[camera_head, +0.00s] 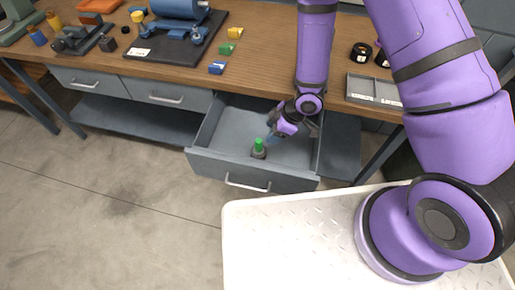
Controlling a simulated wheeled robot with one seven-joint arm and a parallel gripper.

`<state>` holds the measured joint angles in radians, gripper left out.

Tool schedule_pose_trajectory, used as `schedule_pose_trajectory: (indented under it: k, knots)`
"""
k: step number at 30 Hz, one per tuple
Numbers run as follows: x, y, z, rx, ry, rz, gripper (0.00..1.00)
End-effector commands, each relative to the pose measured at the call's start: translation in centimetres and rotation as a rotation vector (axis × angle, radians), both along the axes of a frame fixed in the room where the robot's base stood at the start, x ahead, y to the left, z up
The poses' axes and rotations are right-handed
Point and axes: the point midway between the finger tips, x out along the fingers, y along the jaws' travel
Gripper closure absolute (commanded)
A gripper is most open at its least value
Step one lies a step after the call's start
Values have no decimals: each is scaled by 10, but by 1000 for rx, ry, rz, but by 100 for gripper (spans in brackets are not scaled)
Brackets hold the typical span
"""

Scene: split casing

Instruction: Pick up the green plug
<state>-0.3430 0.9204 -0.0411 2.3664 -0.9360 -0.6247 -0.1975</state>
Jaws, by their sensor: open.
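The green plug (258,142) stands upright in an open grey drawer (215,160) under the workbench. Its top is green, and a dark base shows below it. My gripper (277,138) is open and reaches into the drawer from above, just right of the plug. The fingers are small and partly blurred against the drawer floor. I cannot tell whether they touch the plug.
The wooden workbench (265,68) bears a dark mat with a blue casing (180,8), several coloured blocks, and a grey divided tray (375,88) at right. Two closed drawers (170,93) are at left. The drawer's walls surround the plug; its floor is otherwise largely clear.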

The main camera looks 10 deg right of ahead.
Motion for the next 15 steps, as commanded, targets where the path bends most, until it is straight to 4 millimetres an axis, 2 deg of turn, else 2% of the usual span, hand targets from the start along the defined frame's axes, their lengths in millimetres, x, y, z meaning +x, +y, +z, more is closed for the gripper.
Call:
schedule_pose_trajectory:
  k: [9, 15]
  knots:
    - [2, 20, -36, 0, 2, 4, 43]
    - [4, 27, -48, 0, 2, 1, 43]
